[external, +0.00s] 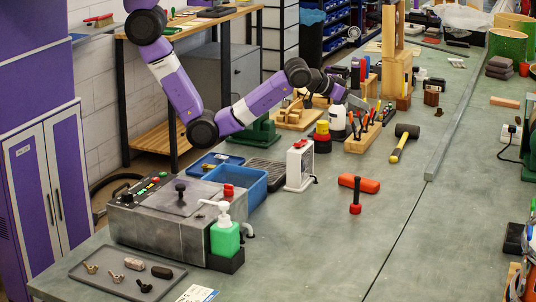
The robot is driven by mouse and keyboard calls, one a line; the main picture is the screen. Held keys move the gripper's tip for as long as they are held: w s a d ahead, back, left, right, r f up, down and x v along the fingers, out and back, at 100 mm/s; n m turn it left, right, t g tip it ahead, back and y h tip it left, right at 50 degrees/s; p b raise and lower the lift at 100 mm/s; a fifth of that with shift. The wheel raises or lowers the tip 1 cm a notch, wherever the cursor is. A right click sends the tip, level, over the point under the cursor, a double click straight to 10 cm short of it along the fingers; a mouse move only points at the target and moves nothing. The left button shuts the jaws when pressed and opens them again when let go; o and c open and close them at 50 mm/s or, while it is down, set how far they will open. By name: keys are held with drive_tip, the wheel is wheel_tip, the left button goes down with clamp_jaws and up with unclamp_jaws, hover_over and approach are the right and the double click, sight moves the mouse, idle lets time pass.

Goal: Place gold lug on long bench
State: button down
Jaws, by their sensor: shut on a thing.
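The long bench (310,240) has a grey-green top that runs from the front to the back right. My gripper (356,103) is over the bench's far middle part, close to the rack of hand tools. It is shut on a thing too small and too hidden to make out. I cannot tell whether that is the gold lug.
A grey machine (160,225), green pump bottle (225,237) and blue bin (250,181) fill the left. The bench's front middle is clear.

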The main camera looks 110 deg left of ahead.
sight(356, 162)
wheel_tip(356, 162, down, 17)
drive_tip(key=shift+f, duration=0.2)
idle(0.3)
drive_tip(key=shift+f, duration=0.2)
drive_tip(key=c, duration=1.3)
unclamp_jaws()
drive_tip(key=shift+o, duration=0.2)
drive_tip(key=shift+r, duration=0.15)
drive_tip(key=shift+s+d+r+p, duration=0.1)
drive_tip(key=shift+p, duration=0.2)
drive_tip(key=v, duration=0.7)
drive_tip(key=shift+s+d, duration=0.1)
drive_tip(key=shift+s, duration=0.05)
